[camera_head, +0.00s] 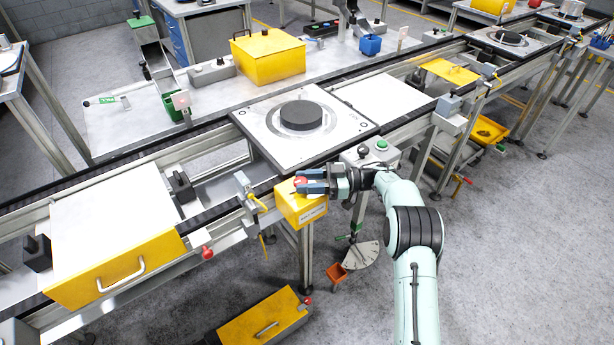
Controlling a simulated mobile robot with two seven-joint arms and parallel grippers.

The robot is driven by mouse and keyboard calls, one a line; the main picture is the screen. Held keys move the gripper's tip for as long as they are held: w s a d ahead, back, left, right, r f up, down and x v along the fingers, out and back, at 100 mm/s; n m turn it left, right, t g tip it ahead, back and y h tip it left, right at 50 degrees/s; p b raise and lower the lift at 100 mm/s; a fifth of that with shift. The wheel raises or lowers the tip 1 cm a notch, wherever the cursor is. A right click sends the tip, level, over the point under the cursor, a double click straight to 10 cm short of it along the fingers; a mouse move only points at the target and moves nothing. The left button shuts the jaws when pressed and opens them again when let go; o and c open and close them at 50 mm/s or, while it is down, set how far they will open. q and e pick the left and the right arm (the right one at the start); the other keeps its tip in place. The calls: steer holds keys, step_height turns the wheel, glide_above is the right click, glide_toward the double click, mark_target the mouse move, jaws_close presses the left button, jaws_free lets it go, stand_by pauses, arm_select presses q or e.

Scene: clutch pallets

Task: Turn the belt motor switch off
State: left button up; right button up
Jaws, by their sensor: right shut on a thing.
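A yellow switch box (298,212) with a white label on its front is mounted at the near side of the conveyor; the label is too small to read surely. A red knob (299,181) shows on top of it, partly hidden by the fingers. My right gripper (304,181) reaches in from the right and is shut on this red knob. The knob's exact turn angle cannot be told. My left gripper is not in view.
A pallet (262,140) with a black disc (301,115) sits on the belt just behind the box. A grey box with a green button (381,145) is close to my right wrist. A red knob (207,253) sticks out to the left. Grey floor lies open at right.

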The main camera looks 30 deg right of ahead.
steer(key=shift+r+n+g, duration=0.2)
steer(key=shift+n+g, duration=0.1)
steer(key=shift+w, duration=0.1)
steer(key=o, duration=1)
steer(key=shift+f, duration=0.1)
steer(key=v, duration=1.3)
steer(key=shift+d+f+p, duration=0.15)
steer(key=shift+d+p, duration=0.05)
steer(key=shift+p, duration=0.1)
